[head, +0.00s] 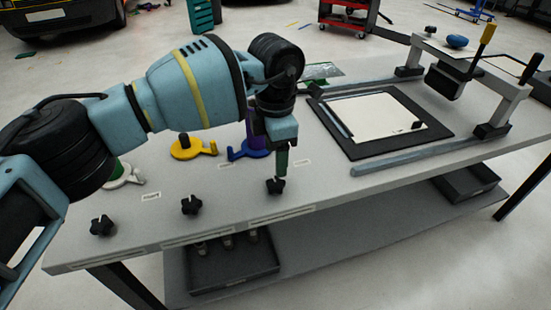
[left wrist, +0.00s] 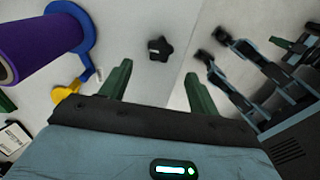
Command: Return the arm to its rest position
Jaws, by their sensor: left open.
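My left arm reaches across the workbench (head: 235,195) from the left in the head view. My left gripper (head: 282,163) points down near the bench's front edge, above a black star knob (head: 275,186). In the left wrist view my left gripper (left wrist: 160,86) is open, its two green fingers apart with nothing between them. The star knob (left wrist: 159,48) shows beyond the fingertips, apart from them. My right gripper cannot be made out in either view.
A purple roll (left wrist: 38,38) stands on a blue holder (head: 246,151) close behind the gripper. A yellow holder (head: 187,150) and a white holder (head: 124,177) are to its left. Two more star knobs (head: 191,205) (head: 102,226) line the front edge. A framed white sheet (head: 372,117) lies to the right.

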